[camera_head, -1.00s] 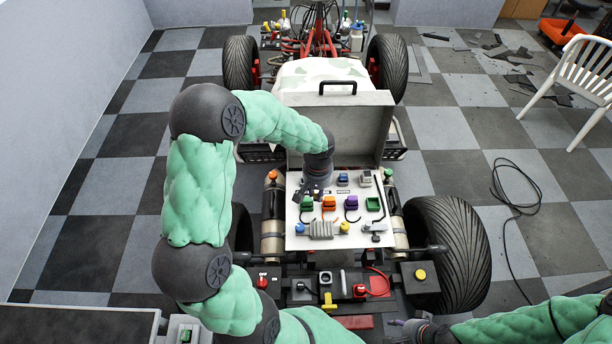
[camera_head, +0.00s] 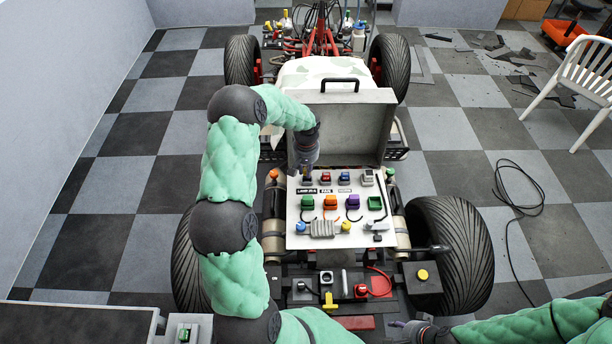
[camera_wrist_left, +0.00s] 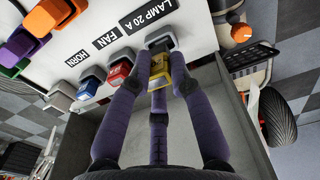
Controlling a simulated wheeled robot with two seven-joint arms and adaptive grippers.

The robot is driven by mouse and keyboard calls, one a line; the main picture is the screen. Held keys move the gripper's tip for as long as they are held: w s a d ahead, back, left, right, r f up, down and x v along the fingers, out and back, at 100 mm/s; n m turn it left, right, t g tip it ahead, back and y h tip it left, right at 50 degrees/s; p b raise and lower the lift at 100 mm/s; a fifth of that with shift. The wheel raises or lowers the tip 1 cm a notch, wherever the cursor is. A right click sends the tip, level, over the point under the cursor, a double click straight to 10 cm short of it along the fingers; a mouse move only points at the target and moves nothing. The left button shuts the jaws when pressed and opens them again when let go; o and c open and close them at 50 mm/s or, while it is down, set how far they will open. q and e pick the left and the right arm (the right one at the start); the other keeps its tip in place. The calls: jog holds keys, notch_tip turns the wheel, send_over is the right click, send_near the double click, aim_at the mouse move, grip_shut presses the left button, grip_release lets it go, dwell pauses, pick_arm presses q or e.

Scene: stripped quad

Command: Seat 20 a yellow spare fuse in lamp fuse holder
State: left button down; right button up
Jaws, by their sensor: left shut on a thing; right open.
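My left gripper (camera_head: 306,178) is shut on a yellow fuse (camera_wrist_left: 159,80) at the top left of the white fuse panel (camera_head: 299,240). In the left wrist view, its purple fingers (camera_wrist_left: 159,72) grip the fuse from both sides. The fuse lies in line with the grey lamp fuse holder (camera_wrist_left: 160,40), beside the "LAMP 20 A" label (camera_wrist_left: 156,14). The fuse end is at the holder's mouth; I cannot tell how deep it sits. My right gripper (camera_head: 420,330) is open and empty at the bottom right.
A red fuse (camera_wrist_left: 120,71) at FAN and a blue one (camera_wrist_left: 91,82) at HORN stand beside the lamp holder. Coloured parts (camera_head: 329,202) line the panel's middle. The raised grey lid (camera_head: 345,125) stands behind. A black tyre (camera_head: 450,250) is at right.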

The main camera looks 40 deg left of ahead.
pick_arm(q)
jog(key=shift+w+a+f, duration=0.25)
jog(key=shift+w+f, duration=0.05)
jog(key=shift+f, duration=0.2)
jog(key=shift+w+a+f, duration=0.2)
jog(key=shift+w+f, duration=0.1)
jog(key=shift+f, duration=0.2)
jog(key=shift+f+b, duration=0.65)
jog(key=shift+f, duration=0.7)
jog(key=shift+f, duration=0.15)
jog(key=c, duration=1.1)
grip_release()
jog(key=shift+r, duration=0.4)
notch_tip(320, 180, up, 12)
jog(key=p, duration=0.3)
jog(key=shift+s+d+f, duration=0.1)
jog(key=shift+d+f, duration=0.05)
jog(key=shift+f, duration=0.1)
